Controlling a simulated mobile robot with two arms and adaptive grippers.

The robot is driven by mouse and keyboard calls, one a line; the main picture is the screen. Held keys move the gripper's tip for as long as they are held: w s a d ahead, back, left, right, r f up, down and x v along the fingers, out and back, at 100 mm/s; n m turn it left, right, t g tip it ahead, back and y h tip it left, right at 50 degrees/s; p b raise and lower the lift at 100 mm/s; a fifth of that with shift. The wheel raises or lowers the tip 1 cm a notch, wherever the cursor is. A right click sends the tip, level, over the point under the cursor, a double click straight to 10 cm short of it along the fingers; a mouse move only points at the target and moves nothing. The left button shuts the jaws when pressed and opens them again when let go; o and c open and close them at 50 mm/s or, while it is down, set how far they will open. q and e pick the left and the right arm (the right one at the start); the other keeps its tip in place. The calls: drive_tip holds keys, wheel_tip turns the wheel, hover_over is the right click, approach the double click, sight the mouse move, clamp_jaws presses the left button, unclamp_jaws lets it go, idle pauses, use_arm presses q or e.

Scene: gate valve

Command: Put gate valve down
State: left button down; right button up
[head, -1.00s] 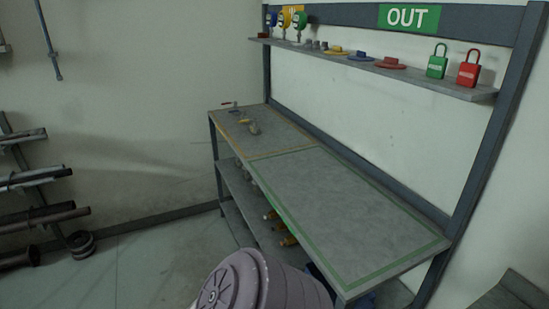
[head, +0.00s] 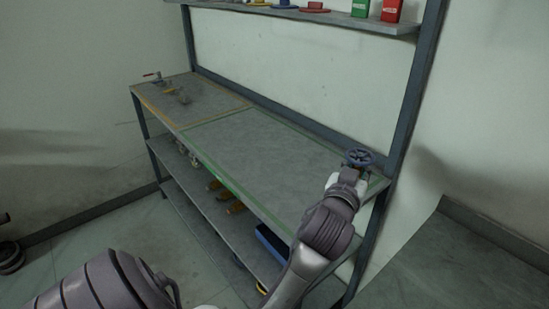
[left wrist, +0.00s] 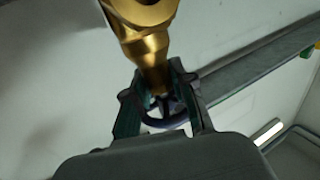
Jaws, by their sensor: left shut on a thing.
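The gate valve has a blue handwheel (head: 359,157), seen in the head view at the right end of the workbench. Its brass body (left wrist: 150,45) fills the top of the left wrist view, with the dark wheel partly showing behind the fingers. My left gripper (head: 352,177) is shut on the valve, and its fingers (left wrist: 158,98) close around the narrow part below the body. In the head view the gripper and wrist hide most of the valve body. I cannot tell whether the valve touches the bench top. My right gripper is not in view.
The workbench (head: 255,150) has a green-outlined area on the right, which is clear in its middle. Lower shelves hold brass parts and a blue box (head: 273,243). An upper shelf (head: 330,15) holds locks and coloured discs.

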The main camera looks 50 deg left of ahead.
use_arm(q)
drive_tip(key=w+a+f, duration=0.1)
drive_tip(key=a+f, duration=0.2)
drive_tip(key=w+a+f+p, duration=0.1)
drive_tip(key=a+f, duration=0.2)
drive_tip(key=a, duration=0.1)
drive_tip(key=w+a+f, duration=0.1)
drive_tip(key=a+f, duration=0.3)
drive_tip(key=shift+w+a+p, duration=0.2)
drive_tip(key=shift+p, duration=0.15)
drive_tip(key=shift+f, duration=0.3)
drive_tip(key=c, duration=1)
unclamp_jaws()
drive_tip(key=shift+f, duration=0.1)
